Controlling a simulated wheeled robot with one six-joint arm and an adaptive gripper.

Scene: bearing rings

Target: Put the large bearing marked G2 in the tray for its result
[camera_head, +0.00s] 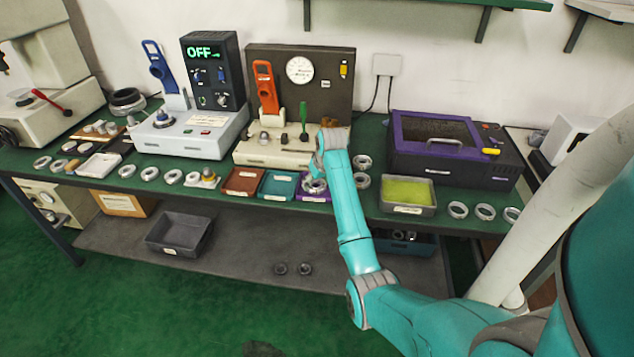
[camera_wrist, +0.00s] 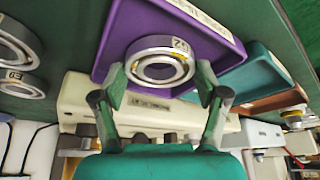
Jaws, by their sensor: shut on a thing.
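The large bearing (camera_wrist: 160,48), a steel ring with a label that reads G2, is between the two fingers of my gripper (camera_wrist: 160,72) in the wrist view. My gripper is shut on its outer sides. The bearing is over the purple tray (camera_wrist: 118,40); I cannot tell whether it touches the tray floor. In the head view the bearing (camera_head: 314,186) shows at the purple tray (camera_head: 328,196), below the end of my arm. A teal tray (camera_wrist: 262,72) and a red-brown tray (camera_head: 240,184) stand beside the purple one. The tray labels are too small to read.
Loose bearings lie left of the trays, and others (camera_head: 361,162) lie just right of the purple tray. A cream gauge stand (camera_head: 270,156) is close behind the trays. A tray with yellow-green content (camera_head: 407,192) and a purple-black machine (camera_head: 450,165) are further right.

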